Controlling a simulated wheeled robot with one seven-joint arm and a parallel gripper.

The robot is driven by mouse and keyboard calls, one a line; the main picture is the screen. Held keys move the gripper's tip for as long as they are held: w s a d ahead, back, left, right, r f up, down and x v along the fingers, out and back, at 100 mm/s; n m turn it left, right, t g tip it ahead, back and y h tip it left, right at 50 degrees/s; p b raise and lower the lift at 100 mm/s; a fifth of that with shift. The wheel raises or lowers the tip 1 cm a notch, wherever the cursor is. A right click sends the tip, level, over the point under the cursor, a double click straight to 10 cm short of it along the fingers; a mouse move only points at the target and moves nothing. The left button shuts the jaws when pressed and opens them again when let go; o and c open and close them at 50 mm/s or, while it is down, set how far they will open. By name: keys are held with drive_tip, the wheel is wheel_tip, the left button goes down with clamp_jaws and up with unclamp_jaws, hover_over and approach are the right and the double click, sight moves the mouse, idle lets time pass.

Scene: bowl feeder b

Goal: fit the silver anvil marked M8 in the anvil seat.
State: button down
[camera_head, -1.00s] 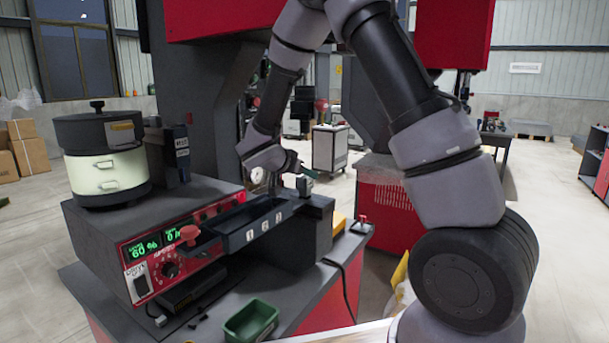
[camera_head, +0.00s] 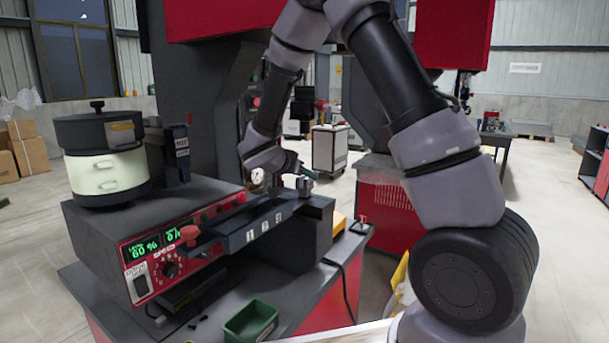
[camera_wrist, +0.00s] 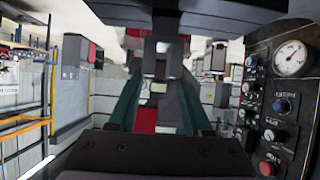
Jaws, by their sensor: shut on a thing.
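My gripper (camera_head: 301,168), with dark green fingers, reaches in over the dark block at the right end of the bench unit. In the wrist view the two fingers of my gripper (camera_wrist: 161,75) are closed in on a small grey metal piece (camera_wrist: 160,68), likely the silver anvil. No M8 mark can be read. The anvil seat itself is not clearly seen.
The feeder unit (camera_head: 150,245) with its round bowl (camera_head: 104,165) stands left. A dark tray with numbered slots (camera_head: 255,234) lies in front of the block. A green bin (camera_head: 251,320) is at the front. A panel with a gauge (camera_wrist: 290,58) is close on the wrist view's right.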

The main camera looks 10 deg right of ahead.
drive_tip(key=shift+f, duration=1.05)
drive_tip(key=shift+c, duration=1.3)
unclamp_jaws()
drive_tip(key=v, duration=1)
drive_tip(key=shift+s+a+r, duration=0.15)
drive_tip(key=shift+s+a, duration=0.05)
drive_tip(key=shift+a, duration=0.05)
drive_tip(key=s+d+r+g+y, duration=0.3)
drive_tip(key=s+d+r+g, duration=0.4)
drive_tip(key=s+d, duration=0.55)
drive_tip(key=s+r+n+t+y, duration=0.4)
drive_tip(key=s+r+y, duration=0.3)
drive_tip(key=s+r, duration=0.2)
drive_tip(key=shift+s+n+t+y, duration=0.3)
drive_tip(key=shift+s+t, duration=0.5)
drive_tip(key=shift+s, duration=0.1)
